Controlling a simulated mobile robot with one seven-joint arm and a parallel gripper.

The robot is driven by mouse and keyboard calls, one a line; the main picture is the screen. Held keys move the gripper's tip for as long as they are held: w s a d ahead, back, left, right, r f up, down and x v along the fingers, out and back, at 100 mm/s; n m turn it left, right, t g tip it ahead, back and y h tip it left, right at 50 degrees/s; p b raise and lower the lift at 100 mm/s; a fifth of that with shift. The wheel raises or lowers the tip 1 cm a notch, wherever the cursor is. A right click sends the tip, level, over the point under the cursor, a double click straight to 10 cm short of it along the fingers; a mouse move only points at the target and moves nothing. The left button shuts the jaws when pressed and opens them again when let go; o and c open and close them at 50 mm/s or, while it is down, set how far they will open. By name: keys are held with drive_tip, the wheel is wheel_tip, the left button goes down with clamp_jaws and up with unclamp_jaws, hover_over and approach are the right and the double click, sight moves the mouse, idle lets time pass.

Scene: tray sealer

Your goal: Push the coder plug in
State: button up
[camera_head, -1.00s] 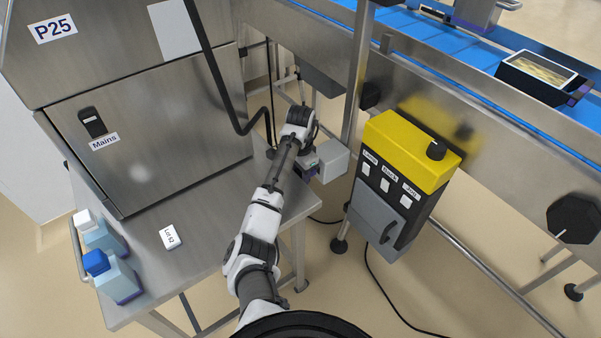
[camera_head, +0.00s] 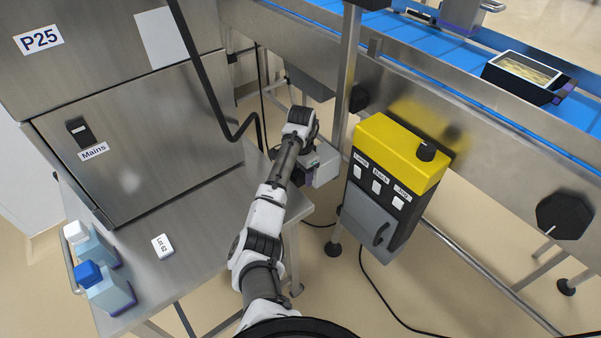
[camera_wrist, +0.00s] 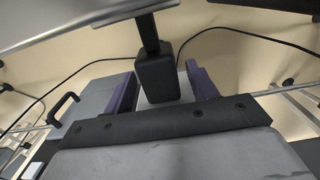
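My gripper (camera_wrist: 162,88) has two purple fingers in the wrist view, pointing away from the camera. A dark block (camera_wrist: 158,78) on a black stem shows between the fingers and nearly fills the space between their tips. A thin gap seems to show at its right side. I cannot tell whether it is gripped or behind the fingers, nor whether it is the coder plug. In the head view my gripper (camera_head: 308,160) is beyond the table's right edge, left of the yellow-topped control box (camera_head: 400,150). Its fingers are mostly hidden there, and no coder plug can be made out.
Two bottles (camera_head: 108,290) and a lot label block (camera_head: 162,246) are at the left. The conveyor frame (camera_head: 460,110) runs along the right. A cable (camera_head: 375,285) lies on the floor.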

sight(301, 171)
wheel_tip(301, 171, up, 14)
drive_tip(key=p, duration=0.2)
idle(0.4)
drive_tip(key=shift+f, duration=0.1)
idle(0.4)
